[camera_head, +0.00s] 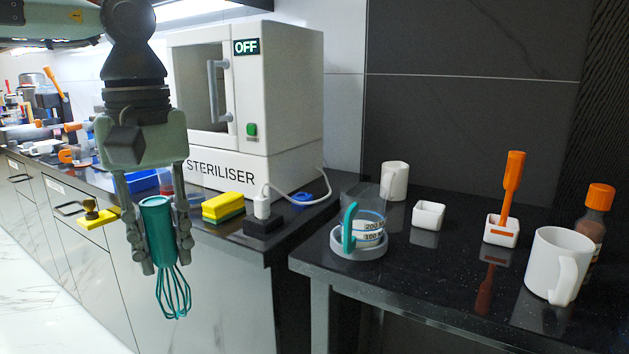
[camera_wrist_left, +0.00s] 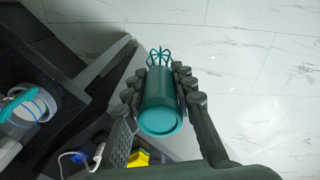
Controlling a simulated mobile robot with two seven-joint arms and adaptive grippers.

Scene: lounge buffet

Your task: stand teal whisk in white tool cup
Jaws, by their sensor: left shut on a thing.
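My left gripper (camera_head: 157,262) is shut on the teal whisk (camera_head: 160,228) by its thick handle. The whisk hangs upright, wires down, in front of the left counter and clear of it. In the left wrist view the handle (camera_wrist_left: 159,103) sits between both fingers, with the wires at its far end. A tall white cup (camera_head: 394,181) stands upright at the back of the right counter, right of the whisk; its inside is mostly hidden. Its look fits the white tool cup, though other white vessels are near. My right gripper is not in view.
A measuring jug (camera_head: 368,230) with a teal handle stands on a grey base at the right counter's left edge. Nearby are a small white bowl (camera_head: 429,214), a white holder (camera_head: 500,231) with an orange tool, a white mug (camera_head: 556,262) and a bottle (camera_head: 592,226). The steriliser (camera_head: 290,95) stands behind.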

